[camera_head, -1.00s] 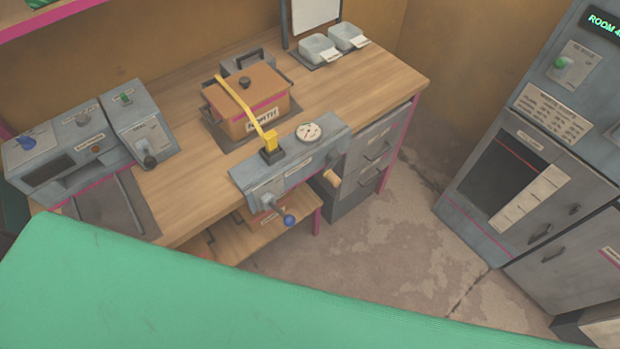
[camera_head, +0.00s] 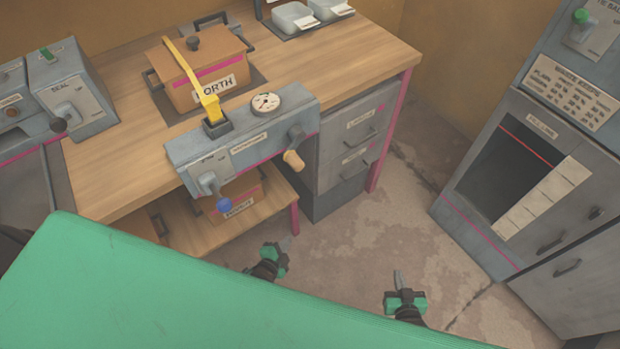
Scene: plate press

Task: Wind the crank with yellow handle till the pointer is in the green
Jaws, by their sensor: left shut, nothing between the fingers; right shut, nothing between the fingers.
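The crank (camera_head: 295,135) sits at the right end of the grey press panel's front, with a tan-yellow handle (camera_head: 293,160) pointing down and outward. The round white gauge (camera_head: 266,101) is on top of the panel. Its pointer and coloured zones are too small to read. My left gripper (camera_head: 289,243) is shut and empty, over the floor below the panel, apart from the crank. My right gripper (camera_head: 399,278) is shut and empty, further right over the floor.
A second crank with a blue knob (camera_head: 224,205) is on the panel's left. Drawers (camera_head: 357,125) stand right of the crank. A green surface (camera_head: 150,290) fills the foreground. Floor between desk and grey cabinet (camera_head: 560,235) is clear.

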